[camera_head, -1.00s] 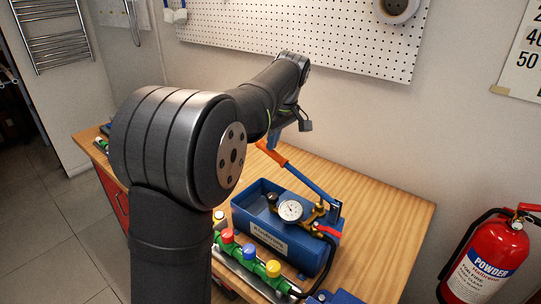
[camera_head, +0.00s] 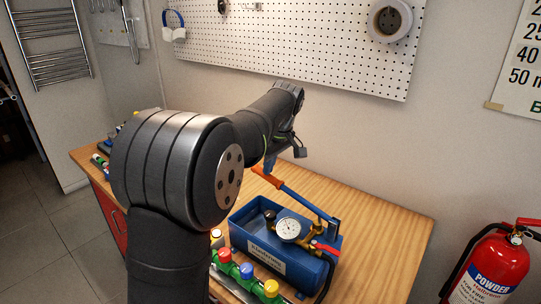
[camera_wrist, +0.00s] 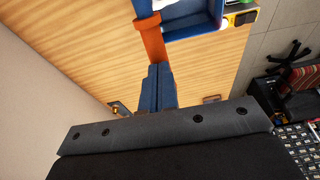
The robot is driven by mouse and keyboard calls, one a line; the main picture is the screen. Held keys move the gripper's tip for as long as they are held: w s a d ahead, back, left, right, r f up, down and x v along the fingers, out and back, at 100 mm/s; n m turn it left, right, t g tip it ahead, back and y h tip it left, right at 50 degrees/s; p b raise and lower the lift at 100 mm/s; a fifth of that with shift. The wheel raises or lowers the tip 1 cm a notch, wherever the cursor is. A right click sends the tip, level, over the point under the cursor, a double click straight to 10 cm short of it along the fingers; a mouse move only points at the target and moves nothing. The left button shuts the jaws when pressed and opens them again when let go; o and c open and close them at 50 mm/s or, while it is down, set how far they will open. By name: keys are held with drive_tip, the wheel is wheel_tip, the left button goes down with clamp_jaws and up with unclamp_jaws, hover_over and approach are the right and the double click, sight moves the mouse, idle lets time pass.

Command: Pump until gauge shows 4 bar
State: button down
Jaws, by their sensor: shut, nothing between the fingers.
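The blue test pump (camera_head: 262,252) stands on the wooden bench, a white label on its tank. Its round white gauge (camera_head: 288,229) faces up; the needle is too small to read. The blue lever (camera_head: 305,201) slopes up leftward to an orange grip (camera_head: 266,178), which also shows in the wrist view (camera_wrist: 152,40). My gripper (camera_head: 270,163) is shut and empty, right above the end of the orange grip. In the wrist view my blue fingers (camera_wrist: 158,70) are together and overlap the grip's end; I cannot tell for sure whether they touch it.
A row of pipe fittings with red, blue and yellow caps (camera_head: 247,271) lies in front of the pump. A pegboard (camera_head: 300,45) hangs on the wall behind. A red fire extinguisher (camera_head: 495,270) stands right of the bench. The bench's right side (camera_head: 385,230) is clear.

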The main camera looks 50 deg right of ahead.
sight(267, 180)
drive_tip(key=s+x, duration=0.1)
drive_tip(key=x, duration=0.6)
drive_tip(key=v, duration=0.4)
drive_tip(key=w+v, duration=0.1)
drive_tip(key=v, duration=0.7)
drive_tip(key=shift+w+r, duration=0.15)
drive_tip(key=shift+r, duration=0.1)
drive_tip(key=shift+s+x, duration=0.15)
drive_tip(key=shift+x, duration=1.65)
drive_tip(key=shift+s+x, duration=0.15)
drive_tip(key=shift+x, duration=1.6)
drive_tip(key=shift+s+x, duration=0.15)
drive_tip(key=shift+x, duration=1.65)
drive_tip(key=v, duration=0.7)
drive_tip(key=w+v, duration=0.1)
drive_tip(key=v, duration=0.2)
drive_tip(key=shift+s+r, duration=0.1)
drive_tip(key=shift+r, duration=0.2)
